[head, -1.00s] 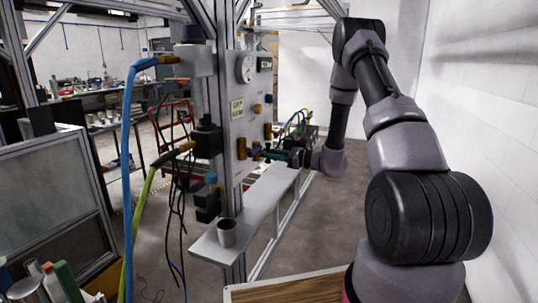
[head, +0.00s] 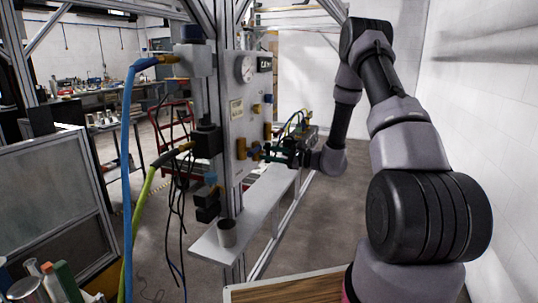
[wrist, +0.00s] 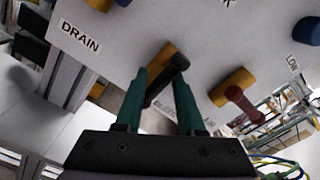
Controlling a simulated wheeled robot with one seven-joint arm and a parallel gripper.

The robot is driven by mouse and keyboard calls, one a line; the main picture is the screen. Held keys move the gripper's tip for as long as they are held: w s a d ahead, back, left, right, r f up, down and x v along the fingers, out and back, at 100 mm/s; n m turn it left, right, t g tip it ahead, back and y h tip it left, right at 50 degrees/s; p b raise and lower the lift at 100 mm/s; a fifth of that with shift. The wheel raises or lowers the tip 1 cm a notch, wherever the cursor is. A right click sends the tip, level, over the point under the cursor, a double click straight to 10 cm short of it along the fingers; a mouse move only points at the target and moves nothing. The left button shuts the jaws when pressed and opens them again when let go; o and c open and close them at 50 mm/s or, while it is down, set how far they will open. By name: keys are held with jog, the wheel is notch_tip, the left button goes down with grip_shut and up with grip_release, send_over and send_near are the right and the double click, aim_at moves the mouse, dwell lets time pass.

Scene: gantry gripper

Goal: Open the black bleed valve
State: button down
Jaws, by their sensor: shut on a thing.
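The black bleed valve has a black bar handle (wrist: 179,64) on a brass body (wrist: 158,62), seen on the pale panel in the wrist view. My gripper (wrist: 160,78) has its two green fingers on either side of the handle and is shut on it. The handle lies slanted between the fingers, its upper end by the right fingertip. In the head view my gripper (head: 281,150) is at the panel's right side, where the fingers and arm hide the black handle.
A red-handled valve (wrist: 240,102) sits close to the right of my gripper. A "DRAIN" label (wrist: 80,38) is at the left. Hoses hang left.

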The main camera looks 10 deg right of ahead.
jog(key=c, duration=0.6)
grip_release()
jog(key=v, duration=1)
jog(key=shift+s+d, duration=0.25)
jog(key=shift+d, duration=0.1)
